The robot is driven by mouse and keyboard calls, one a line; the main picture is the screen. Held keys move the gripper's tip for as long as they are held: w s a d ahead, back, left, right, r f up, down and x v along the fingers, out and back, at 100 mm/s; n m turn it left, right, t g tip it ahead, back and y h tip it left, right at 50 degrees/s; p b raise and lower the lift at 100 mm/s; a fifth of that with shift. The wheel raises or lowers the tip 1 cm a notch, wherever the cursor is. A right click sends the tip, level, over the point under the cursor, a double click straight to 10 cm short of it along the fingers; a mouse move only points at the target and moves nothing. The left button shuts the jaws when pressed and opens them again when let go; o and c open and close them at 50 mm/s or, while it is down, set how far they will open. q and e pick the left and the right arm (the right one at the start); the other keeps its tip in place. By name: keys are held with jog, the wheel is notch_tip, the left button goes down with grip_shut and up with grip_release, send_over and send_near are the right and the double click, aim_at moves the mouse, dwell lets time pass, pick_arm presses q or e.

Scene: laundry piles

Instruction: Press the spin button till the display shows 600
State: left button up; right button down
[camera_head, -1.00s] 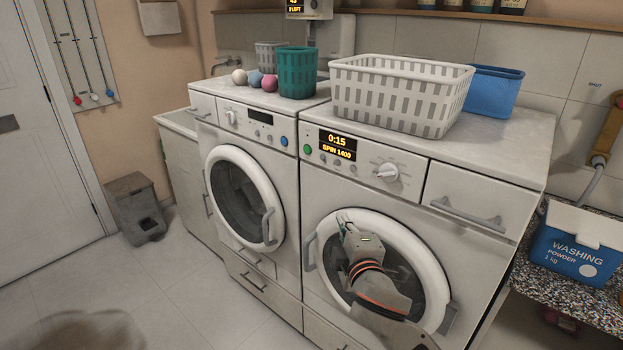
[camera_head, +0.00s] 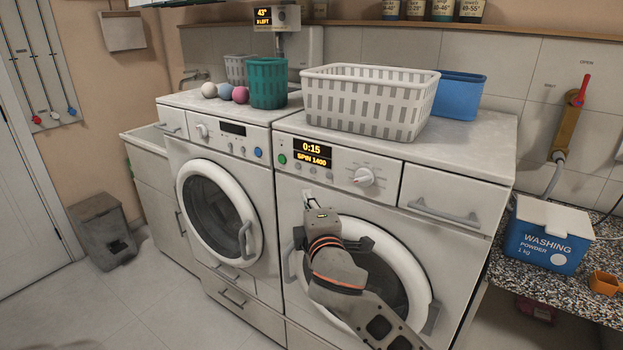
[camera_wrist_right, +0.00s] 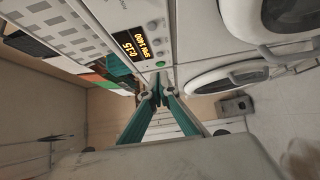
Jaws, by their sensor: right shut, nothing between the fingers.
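The right washing machine (camera_head: 450,255) has a lit display (camera_head: 312,153) reading "0:15" and "SPIN 1400". A row of small grey buttons (camera_head: 314,170) sits just below the display; I cannot read which one is the spin button. A green button (camera_head: 282,158) is left of the row and a dial (camera_head: 363,177) is right of it. My right gripper (camera_head: 307,193) is just below the button row, in front of the panel's lower edge. In the right wrist view, its fingers (camera_wrist_right: 158,89) are closed and empty near the green button and display (camera_wrist_right: 134,44). My left gripper is not in view.
The round door (camera_head: 424,270) of this machine is behind my right arm. A white basket (camera_head: 370,105) and a blue tub (camera_head: 459,95) stand on top. A second washer (camera_head: 216,155) is on the left. A washing powder box (camera_head: 545,235) stands on the right counter.

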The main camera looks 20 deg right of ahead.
send_near(313, 171)
jog(key=w+a, duration=0.3)
jog(key=w, duration=0.1)
jog(key=w+d, duration=0.2)
jog(key=shift+w+d+f, duration=0.15)
jog(key=shift+w+d, duration=0.2)
jog(key=shift+w, duration=0.05)
